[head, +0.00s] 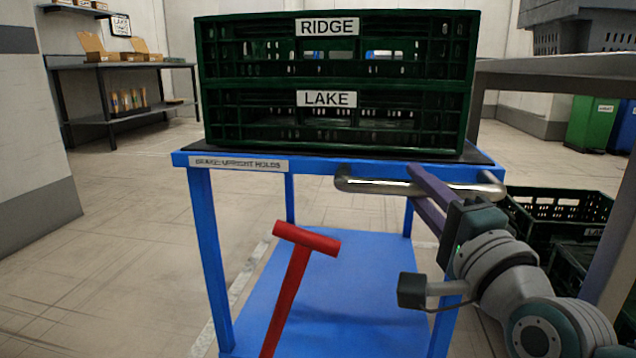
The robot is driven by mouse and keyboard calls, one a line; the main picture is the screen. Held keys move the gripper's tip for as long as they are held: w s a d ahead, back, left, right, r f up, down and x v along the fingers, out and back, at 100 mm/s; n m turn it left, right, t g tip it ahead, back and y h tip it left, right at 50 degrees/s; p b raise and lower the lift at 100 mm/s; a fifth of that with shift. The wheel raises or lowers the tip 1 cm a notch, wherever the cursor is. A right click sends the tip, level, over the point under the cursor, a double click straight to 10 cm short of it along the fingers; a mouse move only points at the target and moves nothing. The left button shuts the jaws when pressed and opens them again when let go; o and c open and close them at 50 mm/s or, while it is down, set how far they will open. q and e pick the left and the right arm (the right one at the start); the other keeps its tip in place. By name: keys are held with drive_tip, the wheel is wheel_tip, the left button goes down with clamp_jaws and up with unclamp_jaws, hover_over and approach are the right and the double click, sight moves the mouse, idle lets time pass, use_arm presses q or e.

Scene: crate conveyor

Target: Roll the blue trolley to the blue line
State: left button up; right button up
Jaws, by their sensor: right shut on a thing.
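The blue trolley (203,235) stands right in front of me, with two dark green crates stacked on its top. The upper crate (235,50) is labelled RIDGE and the lower crate (240,118) LAKE. My right gripper (424,186) is shut on the trolley's metal handle (372,187), towards its right part. A red T-shaped brake lever (290,278) leans to the right at the near side. A label (238,164) on the trolley's edge reads "BRAKE: UPRIGHT HOLDS". No blue line shows on the visible floor. My left gripper is out of view.
A worn pale line (222,305) runs along the floor beside and behind the trolley. A grey table (560,65) and dark crates (560,212) stand close on the right. A shelf unit (110,66) stands at the back left. The floor (120,225) left of the trolley is clear.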

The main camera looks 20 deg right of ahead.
clamp_jaws()
idle(0.4)
idle(0.5)
